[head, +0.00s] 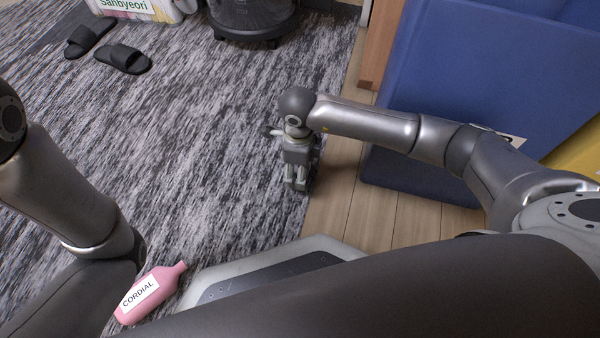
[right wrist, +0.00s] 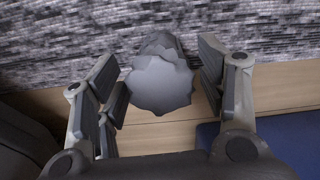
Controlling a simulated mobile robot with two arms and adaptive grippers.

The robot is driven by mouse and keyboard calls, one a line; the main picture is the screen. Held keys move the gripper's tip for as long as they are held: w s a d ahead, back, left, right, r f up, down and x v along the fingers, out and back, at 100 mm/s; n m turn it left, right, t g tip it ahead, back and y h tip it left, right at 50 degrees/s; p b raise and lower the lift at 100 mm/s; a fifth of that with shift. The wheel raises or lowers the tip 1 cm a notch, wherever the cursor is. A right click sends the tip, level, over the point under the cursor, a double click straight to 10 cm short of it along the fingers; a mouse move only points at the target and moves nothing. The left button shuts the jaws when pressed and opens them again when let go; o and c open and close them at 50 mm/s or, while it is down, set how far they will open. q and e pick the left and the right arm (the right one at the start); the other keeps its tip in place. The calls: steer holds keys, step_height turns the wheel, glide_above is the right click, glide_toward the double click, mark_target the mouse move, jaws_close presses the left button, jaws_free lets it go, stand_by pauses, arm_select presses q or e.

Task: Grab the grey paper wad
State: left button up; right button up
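The grey paper wad (right wrist: 160,82) shows in the right wrist view as a crumpled grey piece with a wavy edge, in the middle between my right fingers. My right gripper (right wrist: 163,82) is open around it, with a finger on each side. A narrow gap shows on the right side of the wad; on the left the finger is very close, and I cannot tell whether it touches. In the head view my right gripper (head: 297,178) points down near the carpet's edge, and I cannot make out the wad there. My left gripper is out of view.
The grey patterned carpet (head: 200,130) meets a wooden floor (head: 395,222). A large blue panel (head: 470,90) stands at the right, close to my right arm. A pink cordial bottle (head: 150,292) lies at the lower left. Black slippers (head: 123,59) lie at the upper left.

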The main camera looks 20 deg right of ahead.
steer(key=c, duration=0.7)
steer(key=shift+r, duration=0.1)
